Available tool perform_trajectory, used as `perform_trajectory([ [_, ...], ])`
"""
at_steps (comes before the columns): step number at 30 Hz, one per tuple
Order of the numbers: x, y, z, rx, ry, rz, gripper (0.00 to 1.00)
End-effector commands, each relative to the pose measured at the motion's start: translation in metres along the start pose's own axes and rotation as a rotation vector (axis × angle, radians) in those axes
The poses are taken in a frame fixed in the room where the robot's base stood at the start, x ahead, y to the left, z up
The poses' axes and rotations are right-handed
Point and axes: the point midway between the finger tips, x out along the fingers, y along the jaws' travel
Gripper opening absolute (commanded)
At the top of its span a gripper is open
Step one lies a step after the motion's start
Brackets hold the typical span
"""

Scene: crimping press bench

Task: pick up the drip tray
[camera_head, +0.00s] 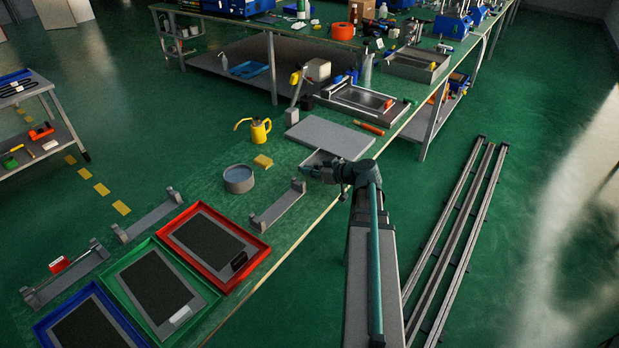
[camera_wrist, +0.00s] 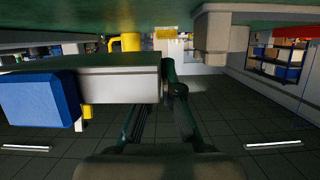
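A small pale grey tray-like piece (camera_head: 316,157), which looks like the drip tray, lies on the green bench top in front of a large grey slab. My arm partly covers it in the head view. My gripper (camera_head: 312,172) is low over the bench edge beside this piece. In the wrist view, which looks upside down, a long light grey body with a blue block (camera_wrist: 40,100) at its left end is close to my gripper (camera_wrist: 171,78). The two dark fingers run close together near its right end. Whether they touch or clasp it I cannot tell.
The grey slab (camera_head: 328,136) lies just behind. A yellow oil can (camera_head: 258,130), a yellow sponge (camera_head: 263,161) and a round grey bowl (camera_head: 239,179) stand left. A grey bracket (camera_head: 279,205) and red tray (camera_head: 258,250) are nearer.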

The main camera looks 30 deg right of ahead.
Motion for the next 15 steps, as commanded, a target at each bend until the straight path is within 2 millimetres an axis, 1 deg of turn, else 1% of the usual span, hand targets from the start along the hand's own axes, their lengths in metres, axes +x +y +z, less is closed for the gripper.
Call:
perform_trajectory([
  [1, -0.011, -0.011, -0.005, -0.004, 0.002, 0.002, 0.00],
  [8, -0.050, -0.037, -0.035, -0.004, 0.001, 0.002, 0.00],
  [11, -0.068, -0.056, -0.038, -0.002, 0.001, 0.003, 0.00],
  [15, -0.085, -0.072, -0.040, -0.004, 0.001, 0.002, 0.00],
])
